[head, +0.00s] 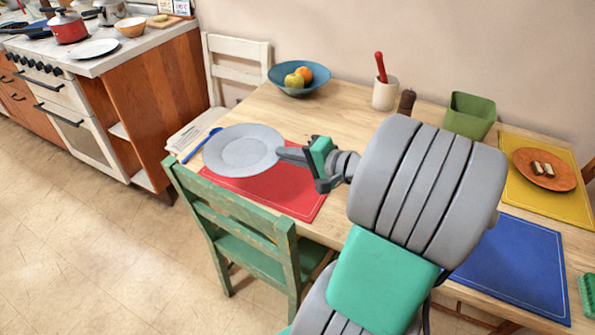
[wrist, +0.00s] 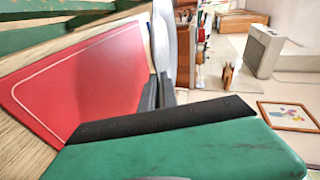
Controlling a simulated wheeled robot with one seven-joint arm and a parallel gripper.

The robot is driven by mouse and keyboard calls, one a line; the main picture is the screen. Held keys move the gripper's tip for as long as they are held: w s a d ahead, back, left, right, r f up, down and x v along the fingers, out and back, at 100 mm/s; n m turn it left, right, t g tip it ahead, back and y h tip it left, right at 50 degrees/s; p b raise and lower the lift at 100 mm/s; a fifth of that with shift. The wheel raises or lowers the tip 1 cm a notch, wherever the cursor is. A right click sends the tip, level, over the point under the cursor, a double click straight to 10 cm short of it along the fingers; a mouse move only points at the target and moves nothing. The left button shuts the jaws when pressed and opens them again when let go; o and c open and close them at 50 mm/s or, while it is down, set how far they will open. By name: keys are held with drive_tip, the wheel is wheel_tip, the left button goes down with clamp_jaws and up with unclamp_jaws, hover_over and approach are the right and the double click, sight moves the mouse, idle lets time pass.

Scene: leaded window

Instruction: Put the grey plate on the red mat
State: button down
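The grey plate (head: 243,150) is at the left end of the table, over the back-left part of the red mat (head: 275,192) in the head view. My gripper (head: 285,154) is shut on the plate's right rim. In the wrist view the plate (wrist: 163,45) shows edge-on between the fingertips (wrist: 157,95), with the red mat (wrist: 85,85) beside it. The plate looks roughly level and held a little above the table; the exact gap is hard to tell. The plate hides part of the mat.
A blue utensil (head: 200,146) lies left of the plate. A blue bowl of fruit (head: 298,78), a utensil cup (head: 384,93) and a green container (head: 469,115) stand at the back. A green chair (head: 240,225) stands in front. A blue mat (head: 520,265) is at right.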

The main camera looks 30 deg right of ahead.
drive_tip(key=b, duration=0.2)
hover_over(310, 175)
wheel_tip(310, 175, down, 8)
drive_tip(key=shift+w+a+r, duration=0.1)
drive_tip(key=shift+r, duration=0.05)
wheel_tip(310, 175, down, 3)
drive_tip(key=shift+f+b, duration=0.1)
drive_tip(key=shift+b, duration=0.3)
drive_tip(key=c, duration=1.9)
unclamp_jaws()
drive_tip(key=shift+c, duration=0.2)
drive_tip(key=p+v, duration=0.1)
drive_tip(key=v, duration=0.3)
drive_tip(key=p+v, duration=0.1)
drive_tip(key=v, duration=0.2)
drive_tip(key=p+v, duration=0.1)
drive_tip(key=v, duration=0.3)
drive_tip(key=shift+r+p, duration=0.4)
drive_tip(key=shift+s+d+f, duration=0.15)
drive_tip(key=shift+s+d, duration=0.1)
drive_tip(key=shift+s, duration=0.2)
drive_tip(key=shift+f, duration=0.1)
